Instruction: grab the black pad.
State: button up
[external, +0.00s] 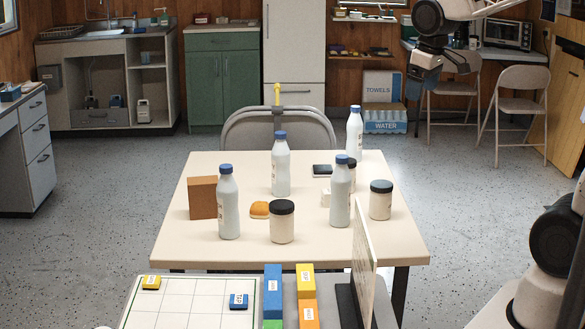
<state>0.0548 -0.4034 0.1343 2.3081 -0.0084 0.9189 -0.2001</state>
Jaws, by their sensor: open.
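The black pad (322,170) is a small, flat, dark piece with a pale edge. It lies toward the back of the cream table (300,245), between two white bottles with blue caps, the middle one (281,166) and the back right one (354,134). My gripper (437,74) is at the upper right of the view, raised in the air and well apart from the pad. It is open, and nothing shows between its fingers.
More blue-capped bottles (229,205) (341,195), black-lidded jars (282,224) (381,202), a brown block (203,198) and an orange-topped item (260,210) stand nearby. A white item (326,197) sits in front of the pad. An upright panel (364,262) stands at the front right.

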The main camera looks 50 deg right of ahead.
jog(key=w+d+f+n, duration=0.1)
jog(key=w+d, duration=0.1)
jog(key=w, duration=0.6)
jog(key=w+d+f+n, duration=0.1)
jog(key=w+d+f, duration=0.1)
jog(key=w, duration=0.5)
jog(key=n+g, duration=0.2)
jog(key=n, duration=0.3)
send_over(322, 167)
jog(key=f, duration=2.7)
jog(key=shift+s+a+f, duration=0.3)
jog(key=shift+a, duration=0.1)
jog(key=shift+w+d+f, duration=0.25)
jog(key=shift+f, duration=0.25)
jog(key=shift+f, duration=1.3)
